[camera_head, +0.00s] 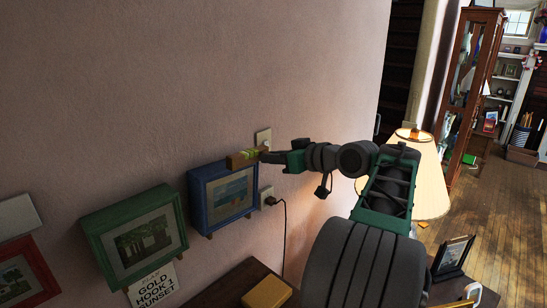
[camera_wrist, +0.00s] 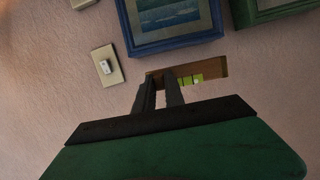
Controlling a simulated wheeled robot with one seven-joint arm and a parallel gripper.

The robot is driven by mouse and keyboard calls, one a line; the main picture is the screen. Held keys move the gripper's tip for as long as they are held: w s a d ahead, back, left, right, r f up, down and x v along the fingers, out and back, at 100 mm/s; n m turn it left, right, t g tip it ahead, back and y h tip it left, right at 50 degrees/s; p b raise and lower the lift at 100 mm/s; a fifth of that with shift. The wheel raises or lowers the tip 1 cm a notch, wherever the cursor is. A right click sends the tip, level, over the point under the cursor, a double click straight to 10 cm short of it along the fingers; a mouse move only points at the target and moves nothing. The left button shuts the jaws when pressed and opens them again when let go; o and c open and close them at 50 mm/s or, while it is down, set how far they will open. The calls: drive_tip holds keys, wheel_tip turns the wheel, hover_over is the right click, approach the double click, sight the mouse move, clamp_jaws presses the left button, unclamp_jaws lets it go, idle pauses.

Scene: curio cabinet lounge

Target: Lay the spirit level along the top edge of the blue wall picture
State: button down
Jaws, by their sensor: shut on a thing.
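The spirit level (camera_head: 238,161) is a short wooden bar with a yellow-green vial. My gripper (camera_head: 264,156) is shut on it near its right end in the head view. The blue wall picture (camera_head: 222,195) hangs on the pink wall, and the level is by its upper right part. The wrist view shows the level (camera_wrist: 214,67) between my fingertips (camera_wrist: 161,78), with a strip of wall visible between it and the blue frame (camera_wrist: 175,45). I cannot tell whether they touch. The fingers hide part of the level.
A green-framed picture (camera_head: 133,235) hangs to the left, with a red one (camera_head: 22,275) beyond. A wall switch (camera_head: 263,138) and a socket with a cord (camera_head: 267,197) are at the right. A lamp (camera_head: 405,180) stands behind my arm. A yellow box (camera_head: 267,292) lies on the cabinet below.

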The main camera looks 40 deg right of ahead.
drive_tip(key=x, duration=1)
drive_tip(key=shift+w+f, duration=0.2)
drive_tip(key=shift+w, duration=0.05)
drive_tip(key=shift+f+b, duration=0.3)
idle(0.4)
drive_tip(key=c, duration=1.3)
unclamp_jaws()
drive_tip(key=shift+c, duration=0.2)
drive_tip(key=shift+s, duration=0.1)
